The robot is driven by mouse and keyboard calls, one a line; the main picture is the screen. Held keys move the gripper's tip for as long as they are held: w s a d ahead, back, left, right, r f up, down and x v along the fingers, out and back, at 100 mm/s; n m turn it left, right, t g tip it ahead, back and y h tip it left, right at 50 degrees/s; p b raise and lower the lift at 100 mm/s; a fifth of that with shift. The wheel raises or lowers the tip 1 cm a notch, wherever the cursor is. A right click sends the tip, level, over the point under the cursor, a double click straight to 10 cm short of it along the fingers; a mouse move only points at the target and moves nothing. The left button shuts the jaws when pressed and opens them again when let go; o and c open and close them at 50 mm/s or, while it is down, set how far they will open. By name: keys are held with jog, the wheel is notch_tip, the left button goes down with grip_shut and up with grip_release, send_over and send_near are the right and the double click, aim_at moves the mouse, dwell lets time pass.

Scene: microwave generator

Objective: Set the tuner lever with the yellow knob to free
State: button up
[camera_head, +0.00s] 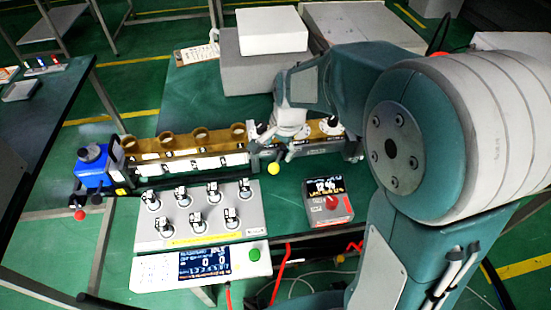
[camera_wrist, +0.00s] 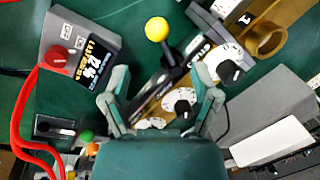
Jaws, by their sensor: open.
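The yellow knob (camera_head: 273,168) sits on the end of a short dark lever at the front of the long brass-coloured waveguide bench (camera_head: 205,150). In the wrist view the yellow knob (camera_wrist: 157,29) is above and beyond my fingertips, with its lever running down toward a black-and-white labelled part. My gripper (camera_wrist: 160,88) is open and empty, its two fingers spread on either side of the bench part with dials. In the head view my gripper (camera_head: 283,136) is over the bench, just behind the knob, and hides part of the bench. The lever's position marks are not readable.
A meter box with a red knob (camera_head: 331,202) stands right of the lever. A grey panel of several switches (camera_head: 205,232) lies in front, with a white display unit (camera_head: 155,272) nearer. A blue unit with a red-knobbed lever (camera_head: 95,165) is at the left. Grey boxes (camera_head: 245,72) stand behind.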

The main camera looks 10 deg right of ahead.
jog(key=r, duration=0.3)
jog(key=shift+s+d, duration=0.15)
jog(key=shift+s, duration=0.05)
jog(key=s+d+r+n+t, duration=0.1)
jog(key=s+d+r+n, duration=0.1)
jog(key=s, duration=0.4)
jog(key=s+d+r+n+t+h, duration=0.1)
jog(key=s+d+r+n, duration=0.1)
jog(key=s+r+n, duration=0.2)
jog(key=s+d+r+n+t, duration=0.2)
jog(key=s+r+n, duration=0.1)
jog(key=s, duration=0.6)
jog(key=shift+s+n, duration=0.2)
jog(key=shift+n, duration=0.3)
